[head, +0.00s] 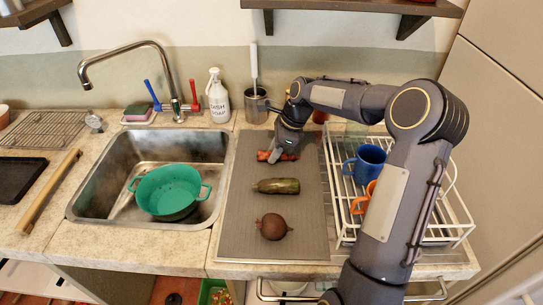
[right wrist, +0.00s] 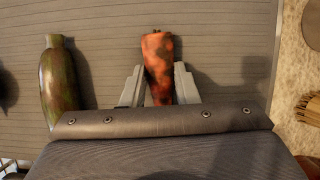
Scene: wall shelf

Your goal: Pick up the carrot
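The carrot (right wrist: 157,62) is orange-red with dark blotches and lies on the grey ribbed mat (head: 235,215). It also shows in the head view (head: 264,156) at the back of the mat, partly hidden by my right gripper (head: 284,153). In the right wrist view my right gripper (right wrist: 160,85) is open, with one finger on each side of the carrot and narrow gaps beside it. Whether the fingers touch it is hard to tell. My left gripper is not in view.
A green, cucumber-like vegetable (head: 277,186) and a round dark-red one (head: 273,227) lie nearer on the mat. A white dish rack (head: 455,215) with blue (head: 368,163) and orange mugs stands right. A sink (head: 95,190) with a green colander (head: 167,190) is left.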

